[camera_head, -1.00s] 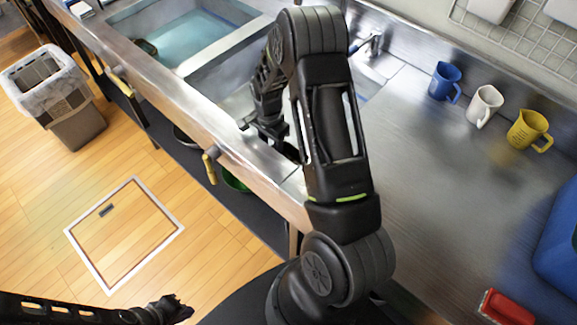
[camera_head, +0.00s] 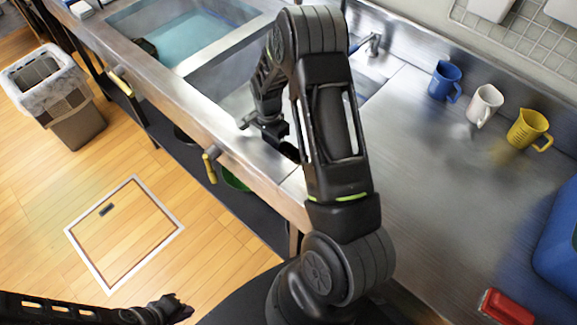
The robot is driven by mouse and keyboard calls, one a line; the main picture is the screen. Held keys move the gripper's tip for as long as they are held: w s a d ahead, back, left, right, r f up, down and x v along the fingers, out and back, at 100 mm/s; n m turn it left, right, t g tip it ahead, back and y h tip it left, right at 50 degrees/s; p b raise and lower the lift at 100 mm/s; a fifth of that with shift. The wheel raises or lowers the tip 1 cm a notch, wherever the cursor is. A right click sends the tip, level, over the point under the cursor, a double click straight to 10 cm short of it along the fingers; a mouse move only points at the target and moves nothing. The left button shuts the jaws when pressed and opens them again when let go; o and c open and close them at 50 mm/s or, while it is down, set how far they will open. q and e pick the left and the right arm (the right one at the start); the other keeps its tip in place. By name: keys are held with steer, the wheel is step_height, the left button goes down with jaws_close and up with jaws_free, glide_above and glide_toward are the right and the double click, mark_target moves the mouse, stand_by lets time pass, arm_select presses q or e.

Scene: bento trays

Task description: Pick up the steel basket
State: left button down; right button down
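I cannot make out a steel basket clearly. A dark rounded object (camera_head: 145,47) sits at the left edge of the far sink basin and is too small to name. My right gripper (camera_head: 283,147) is over the near edge of the near basin, partly hidden behind my own arm; its finger gap does not show. My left gripper (camera_head: 174,308) is low at the bottom left, above the wooden floor and away from the counter. Its fingers are too small and dark to read. I see nothing held in either gripper.
The steel sink counter (camera_head: 420,200) carries a blue jug (camera_head: 443,80), a white jug (camera_head: 484,103), a yellow jug (camera_head: 527,128) and a red object (camera_head: 505,307). A bin (camera_head: 68,110) stands on the left. A green container (camera_head: 234,180) shows under the counter.

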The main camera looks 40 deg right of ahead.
steer(key=shift+r, duration=0.2)
stand_by(0.5)
step_height(320, 180, up, 28)
steer(key=b, duration=0.2)
steer(key=shift+f, duration=0.25)
stand_by(0.8)
